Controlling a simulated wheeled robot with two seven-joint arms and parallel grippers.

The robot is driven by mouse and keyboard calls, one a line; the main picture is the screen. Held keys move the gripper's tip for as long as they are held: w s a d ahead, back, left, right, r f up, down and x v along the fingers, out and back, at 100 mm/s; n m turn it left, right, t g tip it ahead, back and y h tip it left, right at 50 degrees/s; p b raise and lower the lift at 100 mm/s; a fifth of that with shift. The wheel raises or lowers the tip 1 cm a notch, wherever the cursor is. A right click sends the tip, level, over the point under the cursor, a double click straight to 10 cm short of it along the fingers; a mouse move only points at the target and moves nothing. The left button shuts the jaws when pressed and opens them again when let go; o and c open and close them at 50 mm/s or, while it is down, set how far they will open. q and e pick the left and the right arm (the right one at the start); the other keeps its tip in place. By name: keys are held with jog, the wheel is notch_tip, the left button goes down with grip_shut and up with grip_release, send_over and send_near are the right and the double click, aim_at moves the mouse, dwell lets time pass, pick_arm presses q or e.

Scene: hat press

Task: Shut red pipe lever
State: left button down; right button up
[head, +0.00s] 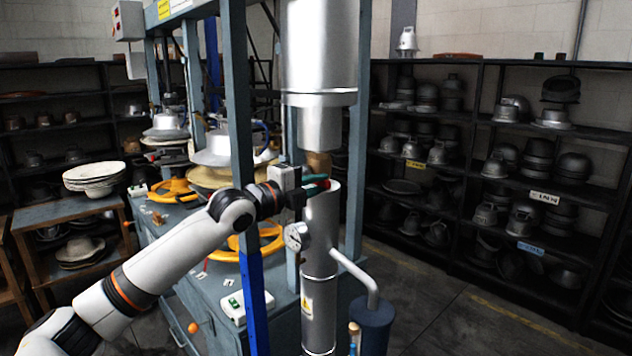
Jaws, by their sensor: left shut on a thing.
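The red pipe lever (322,186) sits at the upper part of the vertical silver pipe (320,235), just below the wide metal cylinder. Only a short red piece of it shows, with a greenish part beside it. My left gripper (300,190) reaches in from the left and is shut on the lever, at the pipe's left side. The fingers are small in view and hide part of the lever. My right gripper is not in view.
A round pressure gauge (297,236) is on the pipe just below my gripper. A blue-grey press frame post (240,120) stands left of the pipe. Yellow handwheels (262,243) lie behind my arm. Dark shelves (470,180) with metal hat moulds stand at the right, with open floor before them.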

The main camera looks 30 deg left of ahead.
pick_arm(q)
jog(key=shift+f, duration=0.15)
jog(key=c, duration=1.4)
grip_release()
jog(key=shift+o, duration=0.2)
jog(key=shift+s, duration=0.1)
jog(key=shift+s+a, duration=0.2)
jog(key=shift+s, duration=0.05)
jog(key=b+v, duration=0.5)
jog(key=v, duration=0.6)
jog(key=shift+s, duration=0.15)
